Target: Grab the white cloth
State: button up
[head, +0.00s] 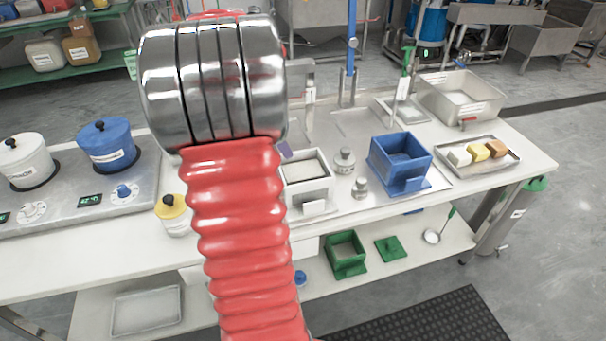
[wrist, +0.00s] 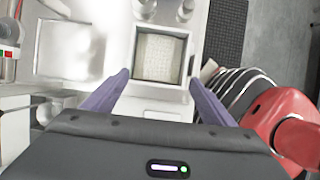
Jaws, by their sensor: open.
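A small white block (head: 459,155), which looks like the folded white cloth, lies in a shallow metal tray (head: 488,170) at the right end of the table. A yellow one (head: 478,150) and an orange one (head: 497,148) lie to its right. I cannot make out the white cloth in the wrist view. My gripper (wrist: 159,78) is open, its two purple fingers apart on either side of a white square box (wrist: 187,92) with pale, grainy contents. In the head view my arm hides most of the gripper; a bit of purple shows by the white box (head: 306,195).
A blue box (head: 400,165) stands between the white box and the cloth tray. A deep metal basin (head: 460,97) and a green-handled tool (head: 405,75) are behind. Blue (head: 107,145) and white (head: 25,162) pots stand left. A green box (head: 345,255) sits on the lower shelf.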

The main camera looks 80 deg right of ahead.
send_near(301, 171)
jog(key=shift+a+x, duration=0.2)
jog(key=shift+x, duration=1)
jog(key=shift+s, duration=0.2)
jog(key=shift+w+x, duration=0.1)
jog(key=shift+x, duration=1.25)
jog(key=shift+w+x, duration=0.15)
jog(key=shift+x, duration=1.15)
jog(key=shift+d, duration=0.1)
jog(key=shift+c, duration=0.7)
jog(key=c, duration=1)
jog(key=shift+r, duration=0.1)
notch_tip(301, 171, up, 10)
jog(key=shift+f, duration=0.1)
